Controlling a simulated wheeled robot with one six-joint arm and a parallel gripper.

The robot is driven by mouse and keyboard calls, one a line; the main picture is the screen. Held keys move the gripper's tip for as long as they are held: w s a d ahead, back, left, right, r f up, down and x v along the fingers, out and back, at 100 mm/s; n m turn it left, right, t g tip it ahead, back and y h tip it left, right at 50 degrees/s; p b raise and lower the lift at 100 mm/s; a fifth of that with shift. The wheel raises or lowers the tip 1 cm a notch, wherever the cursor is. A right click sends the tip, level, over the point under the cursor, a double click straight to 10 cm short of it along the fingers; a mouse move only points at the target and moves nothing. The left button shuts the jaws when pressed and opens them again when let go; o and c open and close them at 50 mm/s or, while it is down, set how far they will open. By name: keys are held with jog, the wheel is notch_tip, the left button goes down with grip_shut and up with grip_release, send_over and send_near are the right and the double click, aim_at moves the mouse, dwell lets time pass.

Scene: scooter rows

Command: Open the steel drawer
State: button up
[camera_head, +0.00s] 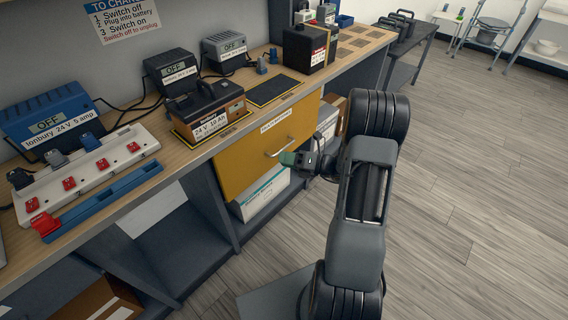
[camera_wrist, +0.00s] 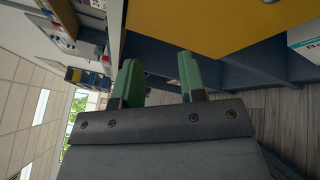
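A yellow front (camera_head: 245,165) with a curved metal handle (camera_head: 279,151) and a small white label sits under the worktop in the head view. It looks closed, level with the bench; I see no drawer with a bare steel front. My gripper (camera_head: 289,158) is close beside the handle, and the head view does not show whether they touch. In the wrist view my gripper (camera_wrist: 160,68) has its two green fingers spread with an empty gap between them.
The worktop holds chargers (camera_head: 52,118), a battery (camera_head: 206,106) on a marked mat, a black battery (camera_head: 307,45) and a white strip (camera_head: 88,170) with red switches. A white box (camera_head: 262,194) stands below the yellow front. Open floor (camera_head: 460,190) lies to the right.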

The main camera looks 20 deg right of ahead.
aim_at(284, 147)
jog(key=w+d+f+m+t+h+b, duration=0.1)
jog(key=d+f+m+t+h+b, duration=0.5)
jog(key=d+f+m, duration=0.5)
jog(key=shift+m+t, duration=0.6)
jog(key=shift+t, duration=0.2)
jog(key=x, duration=1.4)
jog(key=shift+s+a+f, duration=0.1)
jog(key=shift+a+f, duration=0.15)
jog(key=shift+f, duration=0.05)
jog(key=shift+c, duration=0.3)
grip_shut()
